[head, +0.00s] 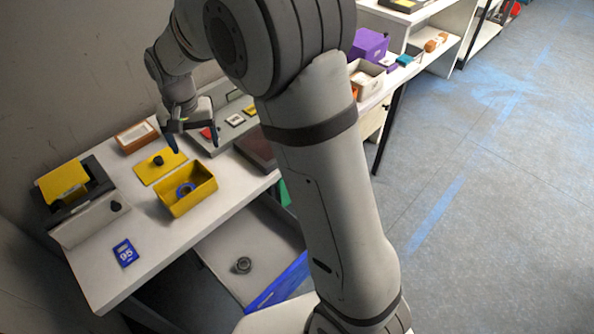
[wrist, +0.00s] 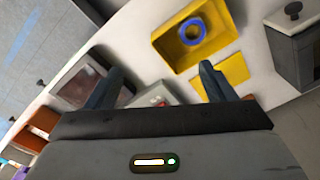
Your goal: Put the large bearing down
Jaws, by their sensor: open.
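A blue ring-shaped part (head: 186,190), which looks like a bearing, lies inside the open yellow bin (head: 178,208) on the white table. The ring (wrist: 192,31) and bin (wrist: 166,46) also show in the wrist view. A smaller grey ring-shaped part (head: 242,265) lies on the lower grey surface. I cannot tell for certain which ring is the large bearing. My gripper (head: 194,143) is open and empty above the table, behind and slightly right of the bin. In the wrist view its two fingers (wrist: 158,84) are spread apart with nothing between them.
A yellow plate (head: 171,169) with a black knob lies behind the bin. A grey box (head: 85,225) with a yellow part stands at left. A blue card marked 95 (head: 124,252) lies near the front edge. An orange-brown tray (head: 136,136) is at the back.

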